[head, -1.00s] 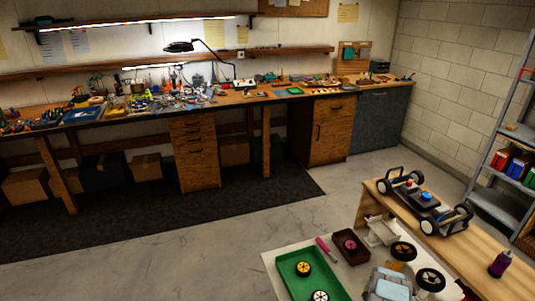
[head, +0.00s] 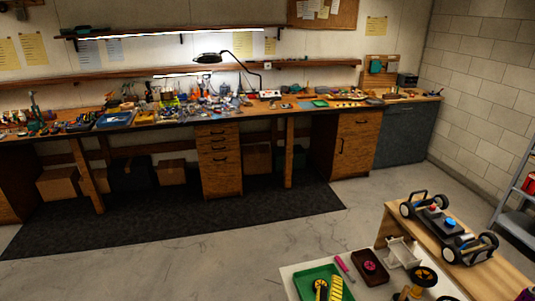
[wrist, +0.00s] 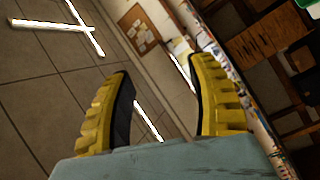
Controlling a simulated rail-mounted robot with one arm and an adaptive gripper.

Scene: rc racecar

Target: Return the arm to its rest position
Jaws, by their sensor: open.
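My gripper (wrist: 160,75) is open and empty in the wrist view. Its two yellow ribbed fingers stand apart with dark inner pads, and the ceiling and wall show between them, so it points upward. The rest of my arm is out of that view.
The toy car chassis (head: 449,229) sits on a wooden stand (head: 395,222) at the right.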

